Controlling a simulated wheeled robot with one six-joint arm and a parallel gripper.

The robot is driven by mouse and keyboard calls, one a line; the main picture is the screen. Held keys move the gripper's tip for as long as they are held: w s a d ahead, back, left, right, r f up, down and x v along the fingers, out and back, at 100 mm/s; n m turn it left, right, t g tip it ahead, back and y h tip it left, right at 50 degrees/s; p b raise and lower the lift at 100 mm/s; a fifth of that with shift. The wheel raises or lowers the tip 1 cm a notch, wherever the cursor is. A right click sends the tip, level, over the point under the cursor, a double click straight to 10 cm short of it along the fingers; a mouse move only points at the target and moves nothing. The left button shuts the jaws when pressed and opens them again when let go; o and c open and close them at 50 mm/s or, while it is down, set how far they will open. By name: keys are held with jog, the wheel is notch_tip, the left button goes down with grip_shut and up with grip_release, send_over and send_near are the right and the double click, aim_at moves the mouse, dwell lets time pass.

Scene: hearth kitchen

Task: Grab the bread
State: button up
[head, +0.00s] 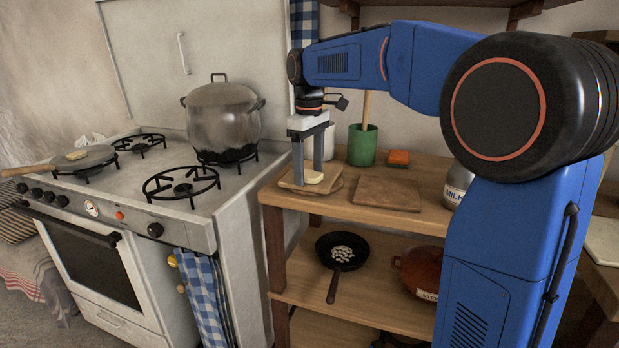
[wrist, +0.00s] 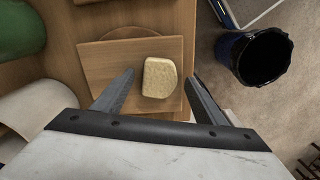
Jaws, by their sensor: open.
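The bread (wrist: 159,78) is a pale slice lying on a wooden cutting board (wrist: 110,62). In the head view the bread (head: 312,177) lies on the board (head: 290,182) at the left end of the wooden shelf. My gripper (wrist: 156,85) is open, with one finger on each side of the bread in the wrist view. In the head view my gripper (head: 309,172) points down over the board, its fingertips close to the bread. I cannot tell whether the fingers touch the bread or the board.
A green pot (head: 362,145), an orange sponge-like block (head: 398,157), another board (head: 386,194) and a milk can (head: 457,184) stand along the shelf top. The stove (head: 140,235) with a large pot (head: 222,115) is at left. A dark bin (wrist: 257,57) stands on the floor.

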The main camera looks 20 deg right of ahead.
jog(key=c, duration=1.1)
